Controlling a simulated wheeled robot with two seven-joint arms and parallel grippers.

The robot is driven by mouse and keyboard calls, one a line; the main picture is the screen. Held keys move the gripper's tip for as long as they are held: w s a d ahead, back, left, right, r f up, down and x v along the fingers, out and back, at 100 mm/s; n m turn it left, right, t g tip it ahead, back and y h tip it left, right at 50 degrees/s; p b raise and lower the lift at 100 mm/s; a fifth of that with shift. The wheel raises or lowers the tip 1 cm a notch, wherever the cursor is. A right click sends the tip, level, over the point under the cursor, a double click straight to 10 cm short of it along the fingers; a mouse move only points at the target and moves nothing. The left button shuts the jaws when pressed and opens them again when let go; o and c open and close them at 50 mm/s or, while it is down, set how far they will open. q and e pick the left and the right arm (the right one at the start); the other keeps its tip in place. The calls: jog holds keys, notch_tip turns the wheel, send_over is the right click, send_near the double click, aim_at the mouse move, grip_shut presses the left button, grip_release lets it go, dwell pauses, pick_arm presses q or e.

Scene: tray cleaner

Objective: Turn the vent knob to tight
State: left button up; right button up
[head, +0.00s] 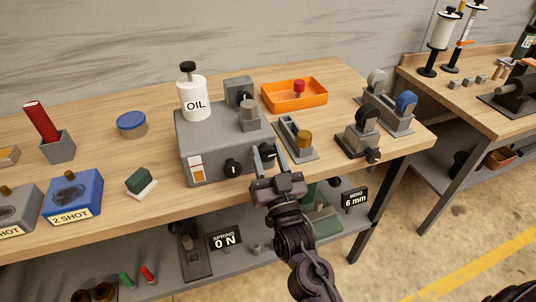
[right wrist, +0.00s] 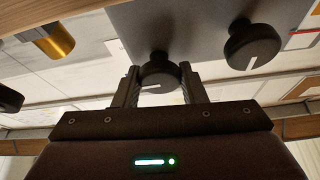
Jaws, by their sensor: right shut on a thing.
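A grey machine box (head: 205,150) stands on the wooden bench, with two black knobs low on its front. The left knob (head: 232,167) is free and has a white pointer line; it also shows in the right wrist view (right wrist: 254,48). My right gripper (head: 268,154) is shut on the right knob (right wrist: 158,72), one finger on each side. In the right wrist view, a white pointer line shows on the held knob. No legible label shows which knob is the vent knob. My left gripper is not in view.
A white OIL bottle (head: 194,99) stands on the box. A grey holder with a brass cylinder (head: 304,140) sits close to the right of my gripper. An orange tray (head: 294,97) lies behind. A green-and-white block (head: 141,183) lies left of the box.

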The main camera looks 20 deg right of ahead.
jog(key=o, duration=1)
jog(key=b+v, duration=0.1)
jog(key=v, duration=0.6)
jog(key=shift+s+f+b, duration=0.15)
jog(key=shift+s+b, duration=0.2)
